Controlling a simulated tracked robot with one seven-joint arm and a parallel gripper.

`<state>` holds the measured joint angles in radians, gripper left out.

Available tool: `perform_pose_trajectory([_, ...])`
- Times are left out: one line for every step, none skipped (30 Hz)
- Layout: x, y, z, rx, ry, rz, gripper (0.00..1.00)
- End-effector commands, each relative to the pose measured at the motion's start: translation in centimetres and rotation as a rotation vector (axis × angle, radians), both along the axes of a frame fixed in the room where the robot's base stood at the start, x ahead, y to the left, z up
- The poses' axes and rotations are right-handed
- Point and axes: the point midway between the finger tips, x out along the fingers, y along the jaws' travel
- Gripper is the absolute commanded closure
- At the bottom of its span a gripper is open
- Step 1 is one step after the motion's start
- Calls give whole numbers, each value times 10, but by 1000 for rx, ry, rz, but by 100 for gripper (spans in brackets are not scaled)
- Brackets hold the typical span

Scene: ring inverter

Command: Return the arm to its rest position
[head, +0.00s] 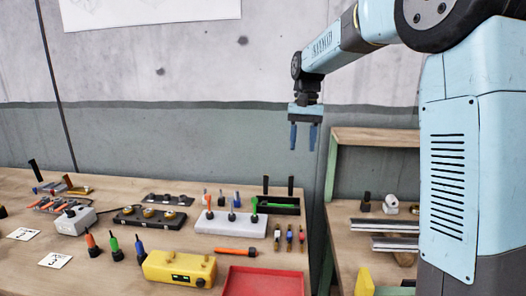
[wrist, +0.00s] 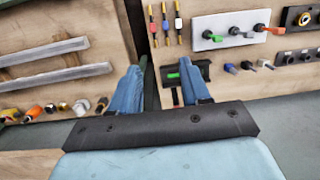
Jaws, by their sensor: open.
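My gripper (head: 303,136) hangs from my light blue arm in the head view, fingers pointing down. It is well above the work surface, in front of the grey wall. Its two blue fingers are apart with nothing between them. In the wrist view my gripper (wrist: 153,88) also shows its fingers spread and empty, above the gap between the two tables.
Below left, a wooden table (head: 130,272) holds a white block (head: 222,226) with switches, a yellow device (head: 180,268), a red tray (head: 264,283) and several tools. A wooden shelf unit (head: 375,137) with metal rails stands right. The air around my gripper is clear.

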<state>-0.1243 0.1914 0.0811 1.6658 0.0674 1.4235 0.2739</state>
Motion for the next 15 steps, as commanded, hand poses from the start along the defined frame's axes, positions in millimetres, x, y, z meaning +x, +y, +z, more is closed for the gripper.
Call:
perform_pose_trajectory([-10,-6,6,0,-21,0,53])
perform_pose_trajectory([-15,-8,8,0,-32,0,53])
perform_pose_trajectory([-22,-12,11,0,-47,2,53])
perform_pose_trajectory([-27,-15,14,0,-59,3,53])
perform_pose_trajectory([-32,-18,16,0,-71,4,53])
perform_pose_trajectory([-40,-21,19,-1,-87,7,53])
perform_pose_trajectory([-45,-24,20,-1,-98,7,53])
perform_pose_trajectory([-50,-27,22,-1,-111,7,53])
perform_pose_trajectory([-58,-30,24,-1,-124,9,53])
perform_pose_trajectory([-63,-33,26,-1,-137,10,53])
perform_pose_trajectory([-68,-36,27,-2,-148,12,53])
perform_pose_trajectory([-76,-39,29,-3,-163,13,53])
perform_pose_trajectory([-81,-42,30,-3,-175,13,53])
perform_pose_trajectory([-86,-44,31,-4,-187,14,53])
perform_pose_trajectory([-94,-48,32,-5,-201,15,53])
